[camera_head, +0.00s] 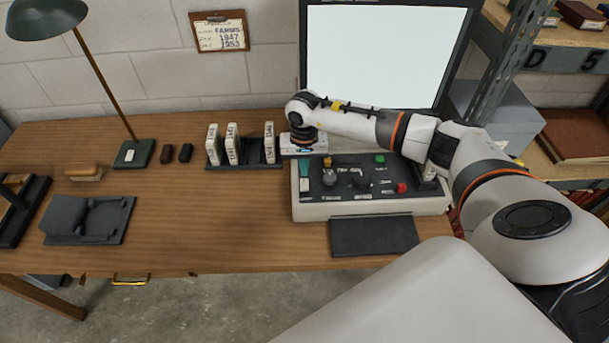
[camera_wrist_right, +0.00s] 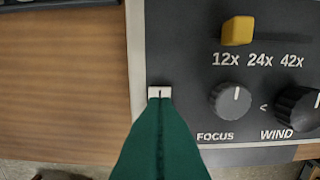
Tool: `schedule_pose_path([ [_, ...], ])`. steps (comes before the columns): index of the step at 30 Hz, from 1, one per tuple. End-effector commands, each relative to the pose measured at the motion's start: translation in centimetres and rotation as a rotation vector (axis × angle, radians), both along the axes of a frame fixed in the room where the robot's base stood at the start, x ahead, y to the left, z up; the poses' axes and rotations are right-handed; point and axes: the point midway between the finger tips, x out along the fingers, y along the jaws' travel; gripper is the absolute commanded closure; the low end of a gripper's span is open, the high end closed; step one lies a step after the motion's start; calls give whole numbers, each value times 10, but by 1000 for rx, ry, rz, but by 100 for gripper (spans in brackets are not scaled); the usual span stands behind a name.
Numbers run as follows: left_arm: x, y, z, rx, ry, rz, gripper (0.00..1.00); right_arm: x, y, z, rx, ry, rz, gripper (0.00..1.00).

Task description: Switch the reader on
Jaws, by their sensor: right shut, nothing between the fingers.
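The reader has a dark control panel (camera_head: 350,180) in a pale base and a large pale screen (camera_head: 385,55) behind it. A small white switch (camera_wrist_right: 160,91) sits at the panel's left edge in the right wrist view. My right gripper (camera_wrist_right: 160,101) has green fingers shut together and empty. Their tip is right at the switch and partly covers it; I cannot tell whether it touches. In the head view the right gripper (camera_head: 305,172) shows as a teal shape over the panel's left side. My left gripper is not in view.
Near the switch are a yellow slider (camera_wrist_right: 237,31), a focus knob (camera_wrist_right: 230,100) and a wind knob (camera_wrist_right: 298,108). The panel also has a green button (camera_head: 379,159) and a red button (camera_head: 401,188). A rack of white boxes (camera_head: 243,165) stands left of the reader.

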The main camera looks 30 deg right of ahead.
Motion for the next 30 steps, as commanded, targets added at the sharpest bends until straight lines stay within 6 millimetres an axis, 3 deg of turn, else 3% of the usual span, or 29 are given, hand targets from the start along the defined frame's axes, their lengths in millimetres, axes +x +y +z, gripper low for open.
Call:
schedule_pose_path([
  [15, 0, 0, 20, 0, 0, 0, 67, 0, 0, 42, -1, -1, 1, 100],
  [30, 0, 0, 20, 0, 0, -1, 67, 0, 0, 42, 0, 0, 1, 100],
])
